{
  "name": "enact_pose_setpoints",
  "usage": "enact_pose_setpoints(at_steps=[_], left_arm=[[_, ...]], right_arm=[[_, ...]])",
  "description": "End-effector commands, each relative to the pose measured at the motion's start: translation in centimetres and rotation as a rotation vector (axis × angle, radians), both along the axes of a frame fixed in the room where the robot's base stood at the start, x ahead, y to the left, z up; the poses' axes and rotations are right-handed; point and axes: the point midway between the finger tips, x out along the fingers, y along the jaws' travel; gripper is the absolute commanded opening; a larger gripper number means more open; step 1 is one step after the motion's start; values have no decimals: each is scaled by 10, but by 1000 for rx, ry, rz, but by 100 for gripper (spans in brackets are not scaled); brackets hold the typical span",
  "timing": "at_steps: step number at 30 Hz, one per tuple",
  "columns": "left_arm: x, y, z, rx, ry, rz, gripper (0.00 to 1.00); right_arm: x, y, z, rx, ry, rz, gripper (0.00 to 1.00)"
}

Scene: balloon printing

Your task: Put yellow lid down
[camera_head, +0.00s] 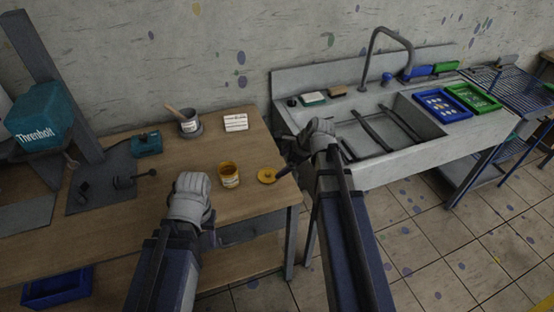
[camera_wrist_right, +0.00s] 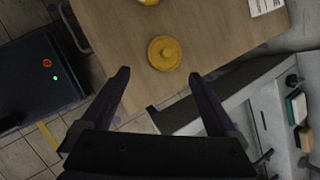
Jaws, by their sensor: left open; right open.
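The round yellow lid (camera_head: 266,176) lies flat on the wooden table near its right edge. In the right wrist view the lid (camera_wrist_right: 164,53) sits just beyond and between my open fingertips. My right gripper (camera_head: 284,172) is open and empty, close beside the lid at the table's right edge; its fingers (camera_wrist_right: 159,75) do not grip it. The yellow jar (camera_head: 229,176) stands upright left of the lid, with its top open. My left gripper (camera_head: 192,199) is over the table in front of the jar, and its fingertips are mostly hidden.
A cup with a brush (camera_head: 190,124), a white labelled block (camera_head: 236,122) and a teal box (camera_head: 147,144) stand at the back of the table. A sink (camera_head: 400,130) with blue (camera_head: 443,106) and green trays is on the right. Bare table surrounds the lid.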

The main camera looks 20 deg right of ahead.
Motion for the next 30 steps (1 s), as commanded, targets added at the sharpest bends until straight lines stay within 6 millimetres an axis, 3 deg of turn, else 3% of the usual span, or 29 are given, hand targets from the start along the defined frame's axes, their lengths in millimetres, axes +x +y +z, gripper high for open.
enact_pose_setpoints(at_steps=[1,8,12,14,18,21,27,30], left_arm=[[0,0,10,0,0,0,50],[0,0,12,0,0,0,50],[0,0,12,0,0,0,50],[0,0,12,0,0,0,50],[0,0,12,0,0,0,50],[0,0,12,0,0,0,50],[0,0,12,0,0,0,50],[0,0,12,0,0,0,50]], right_arm=[[-3,-2,10,0,0,-1,95],[-6,-4,12,-1,0,4,95],[-16,17,7,-69,-4,148,95],[-27,38,3,-139,-7,301,95],[-67,92,-9,-344,-20,815,95],[-99,123,-15,-474,-30,1209,95],[-150,158,-19,-633,-39,1871,95],[-166,166,-19,-669,-39,2092,95]])
